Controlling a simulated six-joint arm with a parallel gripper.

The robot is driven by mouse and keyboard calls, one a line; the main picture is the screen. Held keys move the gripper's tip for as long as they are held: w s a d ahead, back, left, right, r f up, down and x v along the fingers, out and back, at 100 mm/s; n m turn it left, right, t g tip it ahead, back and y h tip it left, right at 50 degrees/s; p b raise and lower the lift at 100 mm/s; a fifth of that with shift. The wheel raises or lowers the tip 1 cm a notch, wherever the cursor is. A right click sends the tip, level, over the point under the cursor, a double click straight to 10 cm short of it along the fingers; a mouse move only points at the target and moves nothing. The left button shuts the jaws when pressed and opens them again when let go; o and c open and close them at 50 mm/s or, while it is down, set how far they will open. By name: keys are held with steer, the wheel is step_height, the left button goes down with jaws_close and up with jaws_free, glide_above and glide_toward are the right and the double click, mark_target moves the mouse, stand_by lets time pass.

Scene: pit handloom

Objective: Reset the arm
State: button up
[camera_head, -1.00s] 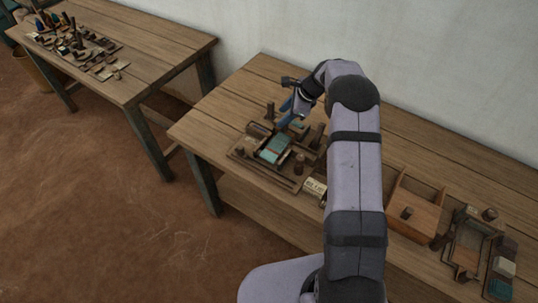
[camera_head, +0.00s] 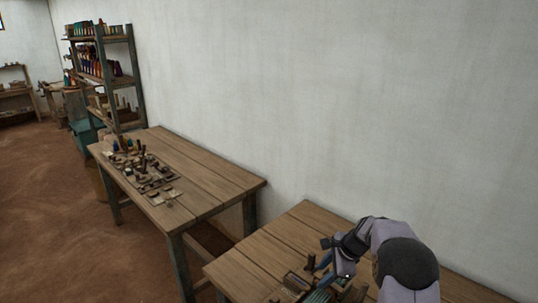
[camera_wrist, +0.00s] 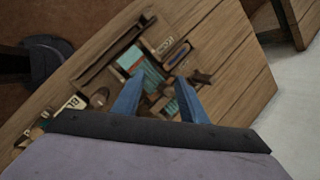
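My gripper (camera_head: 332,278) is at the lower right of the head view, over the near wooden table (camera_head: 275,248). In the wrist view its two blue fingers (camera_wrist: 160,104) are spread apart, with nothing held between them. Below and beyond the fingers is a wooden tray (camera_wrist: 97,57) with teal pieces (camera_wrist: 131,58) and small dark wooden parts. The gripper appears to be above these things. In the head view the tray is mostly cut off by the bottom edge.
A second table (camera_head: 210,180) with several small tools (camera_head: 150,172) stands to the left. A shelf (camera_head: 104,75) with colourful spools is farther back. A white wall (camera_head: 330,110) runs behind the tables. The near table's back left part is bare.

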steer(key=s+a+r+n+g+h+b, duration=0.1)
steer(key=s+n, duration=0.8)
steer(key=s, duration=0.8)
steer(key=s+a+r+n+g+h+b, duration=0.1)
steer(key=s+a+n+g+h, duration=0.1)
steer(key=s+n, duration=0.8)
steer(key=s, duration=0.7)
steer(key=shift+s+a+r+h, duration=0.2)
steer(key=shift+a+r+h, duration=0.1)
steer(key=shift+w, duration=0.1)
steer(key=shift+c, duration=0.3)
